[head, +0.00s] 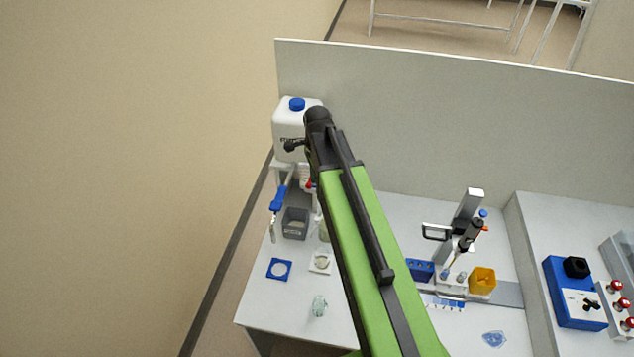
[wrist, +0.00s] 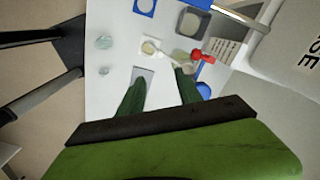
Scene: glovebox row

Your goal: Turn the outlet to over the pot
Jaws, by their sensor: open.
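A red-handled fitting with a pale spout, which looks like the outlet (wrist: 181,57), shows beyond my fingertips in the wrist view. In the head view my arm hides most of it. A grey square container (head: 295,222) stands on the left bench; it also shows in the wrist view (wrist: 191,24). A small pale round dish (head: 320,262) lies in front of it, also in the wrist view (wrist: 150,48). I cannot tell which is the pot. My gripper (wrist: 161,77) is open, its two green fingers apart with nothing between them. The arm hides it in the head view.
A white canister with a blue cap (head: 297,104) stands at the back left. A blue square with a white ring (head: 279,269) and a glass jar (head: 319,306) lie toward the front. A stand (head: 467,225) and a yellow holder (head: 482,281) are on the right.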

